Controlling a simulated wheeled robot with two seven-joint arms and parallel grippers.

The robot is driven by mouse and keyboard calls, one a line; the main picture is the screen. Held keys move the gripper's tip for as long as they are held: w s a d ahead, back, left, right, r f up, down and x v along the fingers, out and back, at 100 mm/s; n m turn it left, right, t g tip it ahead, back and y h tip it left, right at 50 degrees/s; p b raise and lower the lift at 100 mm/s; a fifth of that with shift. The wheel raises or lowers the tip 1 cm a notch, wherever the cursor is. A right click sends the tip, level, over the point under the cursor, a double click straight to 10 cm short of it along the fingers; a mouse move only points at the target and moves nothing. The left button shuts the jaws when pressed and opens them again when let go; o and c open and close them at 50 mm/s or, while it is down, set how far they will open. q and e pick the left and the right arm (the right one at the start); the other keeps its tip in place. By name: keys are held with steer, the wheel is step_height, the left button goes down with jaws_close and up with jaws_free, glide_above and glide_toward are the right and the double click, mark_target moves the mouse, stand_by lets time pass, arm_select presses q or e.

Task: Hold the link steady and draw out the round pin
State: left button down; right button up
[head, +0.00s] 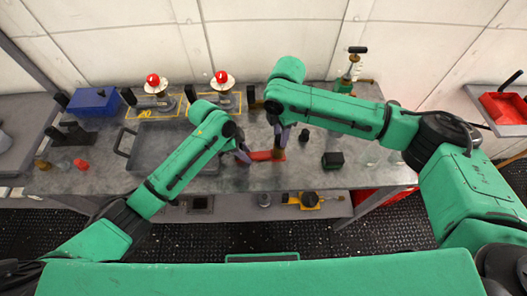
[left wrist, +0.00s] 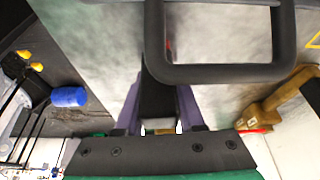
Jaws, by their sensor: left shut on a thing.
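A red link (head: 263,155) lies low over the middle of the grey bench. My left gripper (head: 243,156) is at its left end. In the left wrist view, the purple fingers of my left gripper (left wrist: 160,108) are closed on a dark bar (left wrist: 160,92), which appears to be the link's grip end. A small brownish upright piece (head: 278,153), apparently the round pin, stands at the link's right end. My right gripper (head: 281,138) points down just above it. Its fingertips are too small to tell whether they touch or hold the pin.
A grey tray (head: 150,165) with a dark handle stands left of the link. Behind are two red-knobbed fixtures (head: 153,80) (head: 222,77) and a blue box (head: 94,101). A dark green block (head: 333,160) sits to the right. A red bin (head: 505,107) stands far right.

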jaws_close()
steer(key=shift+r, duration=4.15)
arm_select(q)
steer(key=shift+c, duration=2.2)
jaws_free()
steer(key=v, duration=1.2)
steer(key=shift+f, duration=0.1)
